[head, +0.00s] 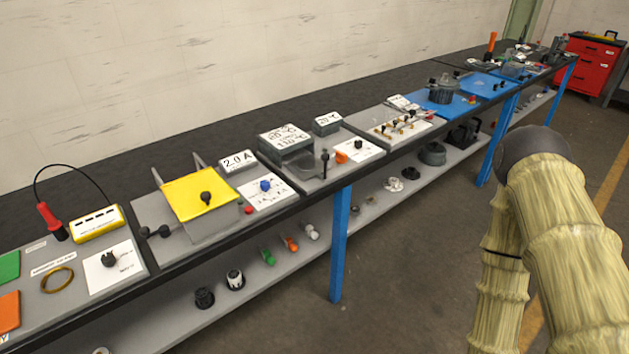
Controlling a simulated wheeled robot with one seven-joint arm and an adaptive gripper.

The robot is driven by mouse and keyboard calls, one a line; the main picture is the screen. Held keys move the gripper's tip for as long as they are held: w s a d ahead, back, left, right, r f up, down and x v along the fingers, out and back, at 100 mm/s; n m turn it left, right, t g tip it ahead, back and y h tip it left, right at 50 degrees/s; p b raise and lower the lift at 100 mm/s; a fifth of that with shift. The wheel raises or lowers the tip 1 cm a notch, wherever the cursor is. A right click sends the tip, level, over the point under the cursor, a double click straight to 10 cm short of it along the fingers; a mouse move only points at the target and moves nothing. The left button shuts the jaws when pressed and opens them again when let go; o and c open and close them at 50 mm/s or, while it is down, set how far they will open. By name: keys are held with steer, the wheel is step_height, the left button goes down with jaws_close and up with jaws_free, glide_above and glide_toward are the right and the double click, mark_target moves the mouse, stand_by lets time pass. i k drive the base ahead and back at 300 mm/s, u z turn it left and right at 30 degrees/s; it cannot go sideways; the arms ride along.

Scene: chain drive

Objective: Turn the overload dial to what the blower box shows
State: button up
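A grey box marked "2.0 A" (238,161) stands on a bench station; I take it for the blower box. In front of it is a white plate (277,190) with a blue knob (265,185), probably the overload dial. The plate's small print and the knob's pointing direction are too small to read. My arm shows at the right, in a yellowish ribbed cover, apart from the bench. My gripper is not in view.
A yellow panel (185,190) with a black knob lies left of the blue knob. Blocks marked in °C (285,137) stand to the right. A blue bench leg (340,245) and a lower shelf (330,215) with loose parts are below. The floor in front is clear.

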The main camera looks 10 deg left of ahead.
mark_target(265, 183)
steer(key=z, duration=0.55)
steer(key=i, duration=1.05)
steer(key=u, duration=2.1)
